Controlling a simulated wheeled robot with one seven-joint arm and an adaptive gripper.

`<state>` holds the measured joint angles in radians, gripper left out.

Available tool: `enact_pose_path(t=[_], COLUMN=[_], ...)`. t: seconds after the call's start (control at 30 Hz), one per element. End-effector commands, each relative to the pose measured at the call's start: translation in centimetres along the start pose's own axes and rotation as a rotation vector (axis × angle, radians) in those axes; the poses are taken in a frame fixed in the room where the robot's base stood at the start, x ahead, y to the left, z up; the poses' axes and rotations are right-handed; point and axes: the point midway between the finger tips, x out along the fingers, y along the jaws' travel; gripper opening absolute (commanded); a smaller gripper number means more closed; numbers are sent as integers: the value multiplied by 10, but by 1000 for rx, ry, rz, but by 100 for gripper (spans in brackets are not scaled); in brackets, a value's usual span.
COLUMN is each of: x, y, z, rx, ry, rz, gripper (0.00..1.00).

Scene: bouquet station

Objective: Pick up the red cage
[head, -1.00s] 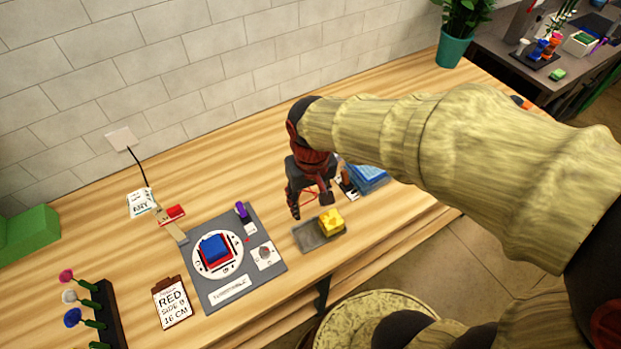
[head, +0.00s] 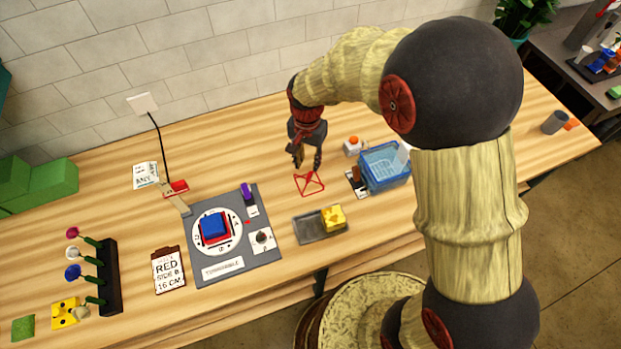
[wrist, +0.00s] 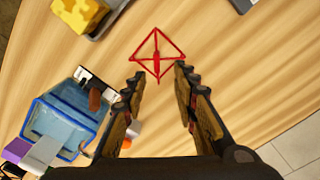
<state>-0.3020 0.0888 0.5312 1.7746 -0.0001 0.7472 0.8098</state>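The red cage (head: 309,183) is a small open wire frame on the wooden table, right of the grey mat and left of the blue basket. In the wrist view the red cage (wrist: 157,53) lies just beyond the fingertips, between their lines. My gripper (head: 307,160) is above and behind the cage in the head view. In the wrist view my gripper (wrist: 157,73) is open, its two fingers wide apart with nothing between them. The cage is not touched as far as I can tell.
A blue basket (head: 386,168) stands right of the cage. A grey tray (head: 308,230) with a yellow block (head: 333,217) lies in front. A grey mat (head: 255,198) with a turntable is to the left. The table behind the cage is clear.

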Motion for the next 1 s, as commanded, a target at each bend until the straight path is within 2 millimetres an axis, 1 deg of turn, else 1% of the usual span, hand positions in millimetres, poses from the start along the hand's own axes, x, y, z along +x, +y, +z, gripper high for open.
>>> enact_pose_path(t=[0.03, 0.27, 0.43, 0.53, 0.6, 0.77, 1.0], x=[7, 24, 49, 60, 63, 62, 62], y=[1, 3, 7, 6, 6, 6, 6], z=[1, 2, 4, 3, 3, 3, 3], rx=[-1, -2, -2, -2, -2, -3, -3], ry=[-2, -1, -2, -1, 0, 1, 0], rz=[2, 1, 2, 1, 0, -1, 0], gripper=[29, 29, 29, 29, 29, 29, 16])
